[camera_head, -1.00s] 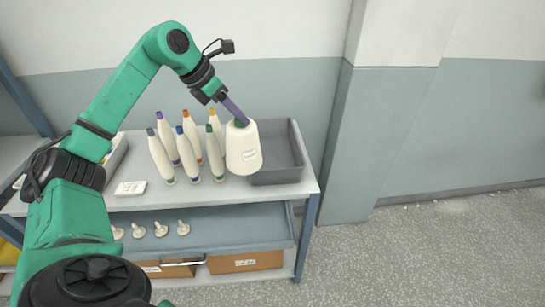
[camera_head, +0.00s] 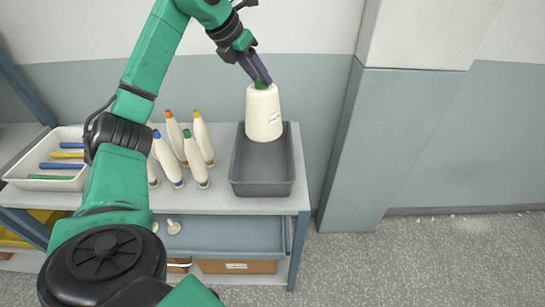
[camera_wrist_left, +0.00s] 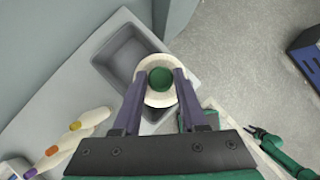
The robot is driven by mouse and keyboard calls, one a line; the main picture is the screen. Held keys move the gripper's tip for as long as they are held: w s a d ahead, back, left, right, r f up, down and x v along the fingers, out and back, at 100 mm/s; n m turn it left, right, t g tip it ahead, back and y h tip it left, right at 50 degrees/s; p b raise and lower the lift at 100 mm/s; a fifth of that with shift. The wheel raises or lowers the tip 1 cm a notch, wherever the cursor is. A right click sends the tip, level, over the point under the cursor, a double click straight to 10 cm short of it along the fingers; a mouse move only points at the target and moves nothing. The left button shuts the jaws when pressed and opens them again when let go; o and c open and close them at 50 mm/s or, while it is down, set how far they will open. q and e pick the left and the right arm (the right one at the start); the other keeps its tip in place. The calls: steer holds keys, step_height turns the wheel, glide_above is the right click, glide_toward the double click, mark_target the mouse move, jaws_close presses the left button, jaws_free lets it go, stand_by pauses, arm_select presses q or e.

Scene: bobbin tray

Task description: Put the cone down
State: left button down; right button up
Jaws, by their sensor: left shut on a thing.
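A large cream cone (camera_head: 264,112) with a green top hangs upright from my left gripper (camera_head: 260,80), which is shut on its green tip. The cone is over the grey tray (camera_head: 262,188), toward its back half. I cannot tell whether its base touches the tray floor. In the left wrist view the two purple fingers (camera_wrist_left: 160,82) flank the green tip, and the cone's pale rim (camera_wrist_left: 158,98) covers part of the tray (camera_wrist_left: 122,55). My right gripper does not show in the head view; a green arm part at the wrist view's right is too small to read.
Several slim bobbins with coloured tips (camera_head: 198,160) stand close left of the tray. A white tray (camera_head: 50,184) with coloured rods is at the shelf's left. The front part of the grey tray is bare. A wall pillar (camera_head: 390,140) rises to the right.

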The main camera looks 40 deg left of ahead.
mark_target(249, 100)
arm_select(q)
steer(key=f, duration=0.2)
steer(key=s+f+b, duration=0.1)
steer(key=f, duration=0.2)
steer(key=f+b, duration=0.1)
steer(key=f, duration=0.2)
steer(key=shift+s+a+f, duration=0.1)
steer(key=shift+s+a, duration=0.1)
steer(key=shift+s, duration=0.1)
steer(key=f, duration=0.2)
steer(key=f+b, duration=0.1)
steer(key=f, duration=0.3)
steer(key=shift+w+d+f, duration=0.1)
steer(key=shift+w+f, duration=0.2)
steer(key=shift+w, duration=0.1)
steer(key=shift+f, duration=0.4)
steer(key=f, duration=0.3)
steer(key=shift+s+f, duration=0.2)
steer(key=shift+f, duration=0.05)
steer(key=shift+w+f, duration=0.15)
steer(key=shift+c, duration=2.2)
jaws_free()
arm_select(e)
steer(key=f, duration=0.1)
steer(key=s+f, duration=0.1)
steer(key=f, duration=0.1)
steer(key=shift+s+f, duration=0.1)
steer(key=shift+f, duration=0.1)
